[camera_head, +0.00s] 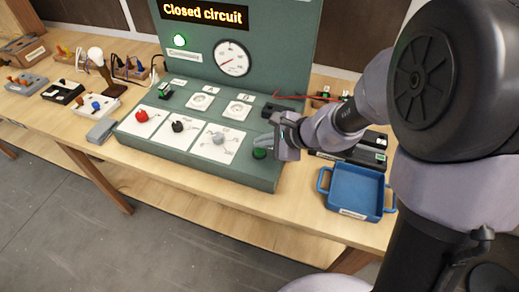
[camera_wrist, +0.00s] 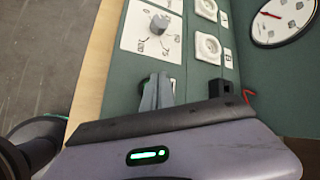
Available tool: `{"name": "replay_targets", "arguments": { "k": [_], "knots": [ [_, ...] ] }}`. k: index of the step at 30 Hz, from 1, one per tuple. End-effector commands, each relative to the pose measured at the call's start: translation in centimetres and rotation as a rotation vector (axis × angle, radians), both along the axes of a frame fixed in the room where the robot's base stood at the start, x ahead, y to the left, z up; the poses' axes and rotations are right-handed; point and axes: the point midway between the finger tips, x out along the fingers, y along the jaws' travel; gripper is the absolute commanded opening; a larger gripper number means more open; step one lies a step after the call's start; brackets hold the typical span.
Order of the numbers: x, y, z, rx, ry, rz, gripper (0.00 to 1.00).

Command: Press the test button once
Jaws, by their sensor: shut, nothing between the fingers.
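The green button (camera_head: 260,153) sits at the front right of the sloped green test panel (camera_head: 225,172); I take it for the test button. My gripper (camera_head: 263,141) is shut and empty, with its grey fingers just above and behind the button in the head view. I cannot tell whether the fingertips touch it. In the wrist view the shut fingers (camera_wrist: 157,92) point at the green panel, and they hide most or all of the button. The display (camera_head: 204,14) reads "Closed circuit", and a green lamp (camera_head: 179,41) glows below it.
Red (camera_head: 142,116), black (camera_head: 178,126) and grey (camera_head: 218,138) knobs stand left of the button. Two white sockets and a round gauge (camera_head: 232,58) are behind. A blue tray (camera_head: 356,190) lies to the right. A lamp bulb (camera_head: 95,56) and small parts stand at the left.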

Motion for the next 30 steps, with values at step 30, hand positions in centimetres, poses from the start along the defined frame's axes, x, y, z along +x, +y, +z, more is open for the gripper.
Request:
{"name": "replay_targets", "arguments": {
  "k": [30],
  "knots": [
    [0.0,0.0,-0.9,0.0,0.0,0.0,0.0]
  ]
}}
